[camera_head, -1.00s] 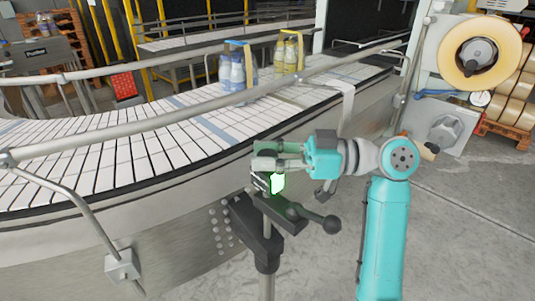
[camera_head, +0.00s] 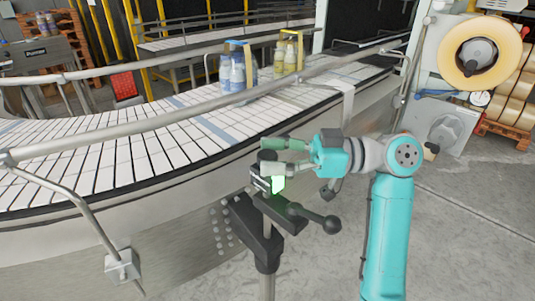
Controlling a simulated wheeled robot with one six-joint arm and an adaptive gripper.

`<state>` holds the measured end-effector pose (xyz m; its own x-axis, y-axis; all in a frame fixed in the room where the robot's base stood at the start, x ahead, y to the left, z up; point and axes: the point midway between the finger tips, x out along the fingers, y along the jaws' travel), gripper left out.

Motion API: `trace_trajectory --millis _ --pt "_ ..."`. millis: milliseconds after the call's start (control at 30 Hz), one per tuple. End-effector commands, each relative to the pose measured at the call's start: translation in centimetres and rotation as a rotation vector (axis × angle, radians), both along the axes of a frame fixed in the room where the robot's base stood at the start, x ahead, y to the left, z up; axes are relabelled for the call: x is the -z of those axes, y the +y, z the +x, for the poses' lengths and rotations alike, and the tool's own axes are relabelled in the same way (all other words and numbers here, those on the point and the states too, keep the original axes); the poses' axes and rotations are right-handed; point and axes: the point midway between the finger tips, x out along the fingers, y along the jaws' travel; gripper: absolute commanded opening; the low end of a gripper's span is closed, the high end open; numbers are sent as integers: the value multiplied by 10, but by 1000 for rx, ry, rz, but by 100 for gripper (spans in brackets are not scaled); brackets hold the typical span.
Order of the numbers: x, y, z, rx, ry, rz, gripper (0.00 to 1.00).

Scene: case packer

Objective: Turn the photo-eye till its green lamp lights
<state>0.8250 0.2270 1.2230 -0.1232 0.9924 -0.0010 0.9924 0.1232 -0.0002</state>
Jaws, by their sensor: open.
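The photo-eye (camera_head: 264,177) is a small dark and silver block on top of a black bracket and post beside the conveyor. A bright green lamp (camera_head: 278,184) glows on its right side. My gripper (camera_head: 266,153) is at the end of the teal arm, with its fingers pointing left, just above and behind the photo-eye. Its fingers are spread apart and nothing shows between them. Whether a finger touches the photo-eye cannot be told from this view.
A black clamp lever (camera_head: 318,219) sticks out right from the bracket, below my gripper. The conveyor (camera_head: 140,160) and its guard rail (camera_head: 200,115) run behind. Two bottle packs, blue (camera_head: 237,68) and yellow (camera_head: 288,55), stand on it.

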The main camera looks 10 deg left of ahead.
Motion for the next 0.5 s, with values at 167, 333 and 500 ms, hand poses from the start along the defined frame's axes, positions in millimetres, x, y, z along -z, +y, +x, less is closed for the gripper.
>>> trace_trajectory --millis 167,333,500 --pt "0 -33 5 5 0 0 64" --pt "0 -67 9 4 1 0 64" --pt "0 -92 12 2 2 0 64"
